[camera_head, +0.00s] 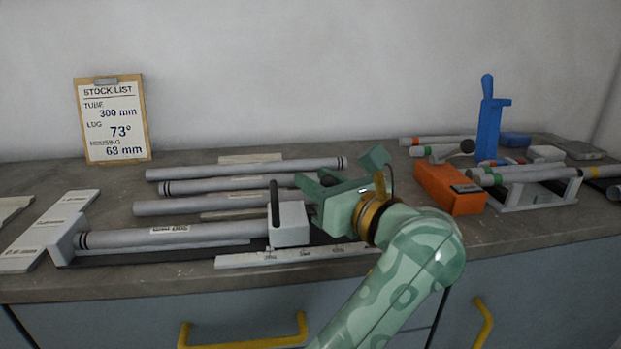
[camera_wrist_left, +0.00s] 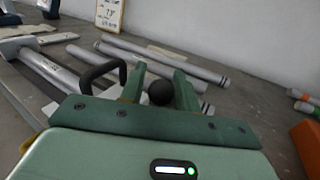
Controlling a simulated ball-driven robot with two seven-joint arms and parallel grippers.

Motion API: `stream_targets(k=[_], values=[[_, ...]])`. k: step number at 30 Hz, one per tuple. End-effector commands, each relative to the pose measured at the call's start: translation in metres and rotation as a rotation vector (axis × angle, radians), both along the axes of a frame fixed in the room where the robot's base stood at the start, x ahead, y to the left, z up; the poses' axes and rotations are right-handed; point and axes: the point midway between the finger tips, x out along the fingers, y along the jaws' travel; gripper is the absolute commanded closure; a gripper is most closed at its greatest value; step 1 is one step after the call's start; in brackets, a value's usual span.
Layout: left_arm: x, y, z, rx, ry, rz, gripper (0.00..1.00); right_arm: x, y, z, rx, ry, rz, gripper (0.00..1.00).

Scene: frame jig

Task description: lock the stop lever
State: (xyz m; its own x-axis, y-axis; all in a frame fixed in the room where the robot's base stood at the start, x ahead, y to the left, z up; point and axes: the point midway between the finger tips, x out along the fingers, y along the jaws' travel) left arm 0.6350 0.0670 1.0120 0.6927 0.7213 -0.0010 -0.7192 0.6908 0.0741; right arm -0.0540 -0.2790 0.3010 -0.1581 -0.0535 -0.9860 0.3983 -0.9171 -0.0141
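The jig's white stop block (camera_head: 289,224) sits on the dark rail at the right end of a clamped grey tube (camera_head: 165,236). A black upright handle (camera_head: 274,205) stands at its left side; a black looped handle also shows in the left wrist view (camera_wrist_left: 88,80). My left gripper (camera_head: 314,188) is at the block's right side. In the left wrist view a round black knob (camera_wrist_left: 161,92), seemingly the stop lever's, is between the two green fingers (camera_wrist_left: 160,85). The fingers stand apart; whether they touch it is unclear. The lever's arm is hidden. My right gripper is not in view.
Several loose grey tubes (camera_head: 245,169) lie behind the jig. A white scale strip (camera_head: 245,261) runs along its front. An orange box (camera_head: 449,188), a blue clamp (camera_head: 488,125) and a tube stand (camera_head: 536,195) are to the right. A stock list clipboard (camera_head: 113,118) leans on the wall.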

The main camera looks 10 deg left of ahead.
Motion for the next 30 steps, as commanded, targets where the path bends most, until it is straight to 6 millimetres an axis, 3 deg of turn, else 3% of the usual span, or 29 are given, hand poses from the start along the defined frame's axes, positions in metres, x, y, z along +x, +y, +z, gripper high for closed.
stream_targets(k=[4, 7, 8, 13, 17, 24, 30], values=[[0.000, 0.000, 0.000, 0.000, 0.000, 0.000, 0.68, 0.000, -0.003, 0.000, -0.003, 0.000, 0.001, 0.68], [0.000, 0.000, 0.000, 0.000, 0.000, 0.000, 0.96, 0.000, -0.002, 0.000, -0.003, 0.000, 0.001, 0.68], [0.000, 0.000, 0.000, 0.000, 0.000, 0.000, 1.00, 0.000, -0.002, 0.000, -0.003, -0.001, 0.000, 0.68], [-0.001, 0.000, -0.003, 0.010, -0.020, 0.000, 1.00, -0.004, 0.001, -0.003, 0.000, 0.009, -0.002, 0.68], [-0.009, -0.004, -0.014, 0.062, -0.171, 0.000, 1.00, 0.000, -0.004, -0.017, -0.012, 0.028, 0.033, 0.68], [-0.024, -0.008, -0.009, 0.134, -0.401, 0.001, 1.00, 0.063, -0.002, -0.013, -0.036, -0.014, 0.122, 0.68], [-0.029, -0.010, -0.006, 0.153, -0.466, 0.000, 1.00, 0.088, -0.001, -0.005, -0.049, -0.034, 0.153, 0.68]])
